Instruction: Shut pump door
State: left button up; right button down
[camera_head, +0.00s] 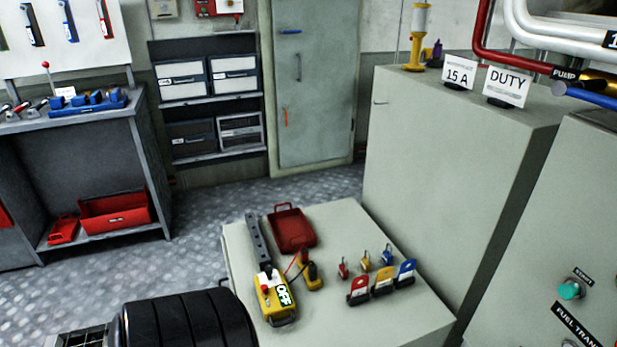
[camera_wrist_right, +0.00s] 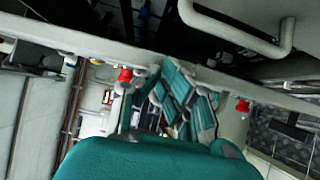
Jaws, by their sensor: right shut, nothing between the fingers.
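No door marked as the pump door can be made out. A tall grey cabinet (camera_head: 455,160) stands at the right in the head view, its visible faces closed. A grey panel (camera_head: 560,220) at the right edge carries a green START button and a partly cut-off label beginning FUEL TRAN. A red pipe (camera_head: 485,35) labelled PUMP runs above. My right gripper (camera_wrist_right: 185,100) shows teal fingers in the right wrist view; it is shut and empty. A pale beam (camera_wrist_right: 70,42) crosses behind it, with red knobs (camera_wrist_right: 125,75) near it. My left gripper is not in view.
A workbench (camera_head: 75,125) stands at left. A grey locker (camera_head: 315,90) is closed at the back. Patterned metal floor (camera_head: 200,230) is open between them.

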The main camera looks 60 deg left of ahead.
jog(key=shift+w+d, duration=0.1)
jog(key=shift+w, duration=0.2)
dwell(0.5)
